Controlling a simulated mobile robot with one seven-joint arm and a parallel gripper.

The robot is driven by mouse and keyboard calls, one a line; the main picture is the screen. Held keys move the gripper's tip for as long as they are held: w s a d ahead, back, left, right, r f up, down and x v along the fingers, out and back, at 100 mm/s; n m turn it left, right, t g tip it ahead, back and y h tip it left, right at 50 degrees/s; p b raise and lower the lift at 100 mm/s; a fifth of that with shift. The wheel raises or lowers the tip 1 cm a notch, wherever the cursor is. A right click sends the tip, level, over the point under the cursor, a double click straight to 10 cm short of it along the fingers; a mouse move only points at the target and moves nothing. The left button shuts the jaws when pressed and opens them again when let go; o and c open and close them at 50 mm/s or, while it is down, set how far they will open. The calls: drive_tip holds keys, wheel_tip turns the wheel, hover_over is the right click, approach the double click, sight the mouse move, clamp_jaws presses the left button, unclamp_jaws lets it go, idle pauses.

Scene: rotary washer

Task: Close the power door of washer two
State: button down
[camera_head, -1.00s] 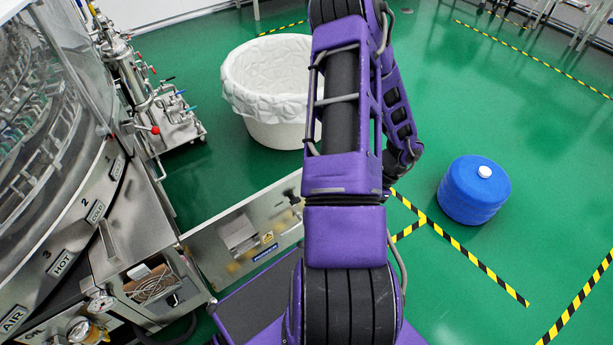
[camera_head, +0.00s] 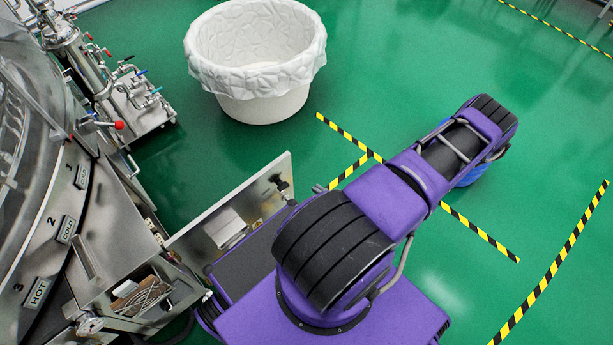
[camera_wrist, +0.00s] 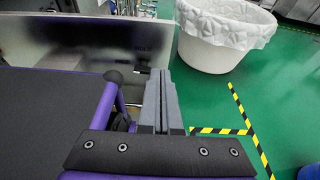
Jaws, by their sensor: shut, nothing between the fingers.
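The power door (camera_head: 222,222) is a flat metal panel standing open from the washer's lower cabinet, at centre left in the head view. A grey box sits on its inner face. The cabinet opening (camera_head: 140,300) to its left shows cables inside. In the wrist view, the door (camera_wrist: 90,35) fills the upper left, and its right edge is near my fingers. My gripper (camera_wrist: 160,75) is shut and empty. Its tips overlap the door's right edge in the picture; I cannot tell whether they touch. The gripper is out of sight in the head view.
A white lined tub (camera_head: 262,105) stands on the green floor beyond the door; it also shows in the wrist view (camera_wrist: 215,50). A blue container (camera_head: 470,174) is partly hidden behind my arm. Steel piping (camera_head: 115,90) stands at upper left. The floor at right is clear.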

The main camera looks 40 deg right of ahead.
approach(285, 166)
drive_tip(key=b+x, duration=0.1)
drive_tip(key=x, duration=0.4)
drive_tip(key=shift+w+f, duration=0.2)
drive_tip(key=shift+f, duration=0.05)
drive_tip(key=shift+w, duration=0.5)
